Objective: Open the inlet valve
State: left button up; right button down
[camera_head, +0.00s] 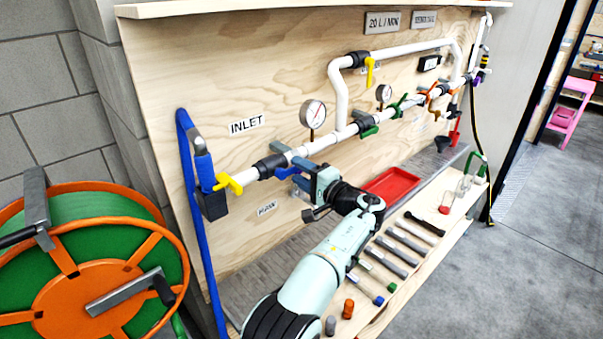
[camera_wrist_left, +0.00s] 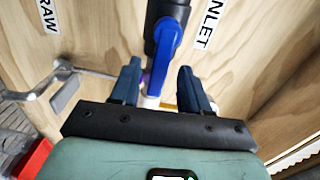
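The INLET label (camera_head: 246,125) is on the plywood panel above the left end of the white pipe; it also shows in the left wrist view (camera_wrist_left: 207,22). Below it are a valve with a yellow handle (camera_head: 229,184), at the blue hose, and a dark-bodied valve with a blue handle (camera_head: 287,173). My left gripper (camera_head: 298,174) is at the blue handle. In the left wrist view the gripper (camera_wrist_left: 160,86) is open, its dark blue fingers apart. The blue handle (camera_wrist_left: 164,50) points down toward the gap between them; contact cannot be told. My right gripper is not in view.
A pressure gauge (camera_head: 313,114) and other valves sit along the pipe to the right. A red tray (camera_head: 391,184) and several tools lie on the shelf below. An orange and green hose reel (camera_head: 98,283) stands at the left. Grey floor (camera_head: 470,280) is clear at the right.

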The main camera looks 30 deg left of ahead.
pick_arm(q)
jog(key=v, duration=1.3)
jog(key=shift+d, duration=0.2)
